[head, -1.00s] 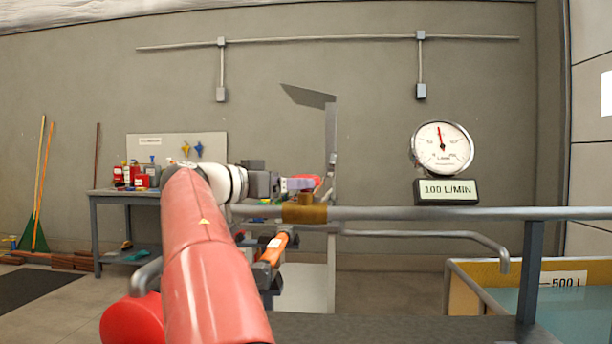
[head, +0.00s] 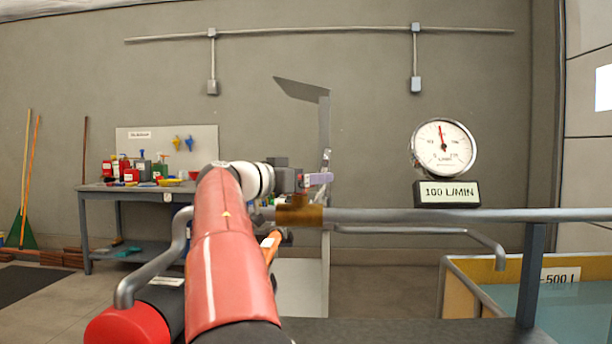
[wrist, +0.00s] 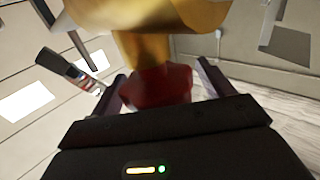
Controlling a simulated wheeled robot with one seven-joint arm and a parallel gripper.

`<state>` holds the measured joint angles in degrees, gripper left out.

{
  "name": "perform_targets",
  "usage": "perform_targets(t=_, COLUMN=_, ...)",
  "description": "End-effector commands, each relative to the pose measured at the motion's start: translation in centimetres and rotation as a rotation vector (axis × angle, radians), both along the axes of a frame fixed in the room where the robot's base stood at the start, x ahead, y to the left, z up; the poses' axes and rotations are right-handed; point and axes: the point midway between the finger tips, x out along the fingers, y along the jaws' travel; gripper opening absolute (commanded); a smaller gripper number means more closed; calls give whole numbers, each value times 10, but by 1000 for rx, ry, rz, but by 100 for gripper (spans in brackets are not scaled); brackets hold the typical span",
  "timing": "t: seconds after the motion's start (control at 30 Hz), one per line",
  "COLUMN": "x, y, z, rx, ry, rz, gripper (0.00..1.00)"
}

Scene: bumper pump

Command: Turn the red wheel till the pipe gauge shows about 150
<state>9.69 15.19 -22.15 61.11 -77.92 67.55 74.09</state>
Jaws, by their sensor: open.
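The round white pipe gauge (head: 443,148) stands above the pipe in the head view. Its needle points almost straight up, and the display (head: 447,193) under it reads 100 L/MIN. My gripper (head: 320,179) is left of the gauge, just above the brass fitting (head: 300,213) on the pipe. In the wrist view a blurred red part, apparently the red wheel (wrist: 158,88), lies between the two open fingers of my gripper (wrist: 163,86), below a brass body (wrist: 150,30). Whether the fingers touch it cannot be told. The wheel does not show in the head view.
The grey pipe (head: 430,215) runs right on a post (head: 532,275). A yellow-rimmed water tank (head: 453,300) is at lower right. A bent grey pipe (head: 175,262) and red round part (head: 125,326) are at lower left. A workbench (head: 135,188) stands behind.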

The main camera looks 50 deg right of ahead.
Motion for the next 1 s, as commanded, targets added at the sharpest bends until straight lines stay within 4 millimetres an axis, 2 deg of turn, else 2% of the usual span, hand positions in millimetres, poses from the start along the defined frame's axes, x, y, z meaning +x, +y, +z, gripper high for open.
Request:
perform_targets(t=0.13, x=0, y=0, z=0, rx=0, ry=0, rz=0, gripper=80)
perform_targets(t=0.17, x=0, y=0, z=0, rx=0, ry=0, rz=0, gripper=77)
perform_targets(t=0.5, x=0, y=0, z=0, rx=0, ry=1, rz=0, gripper=35)
perform_targets(t=0.77, x=0, y=0, z=-2, rx=-1, ry=1, rz=33, gripper=35)
perform_targets(t=1.0, x=2, y=0, z=-5, rx=-2, ry=-2, rz=162, gripper=35)
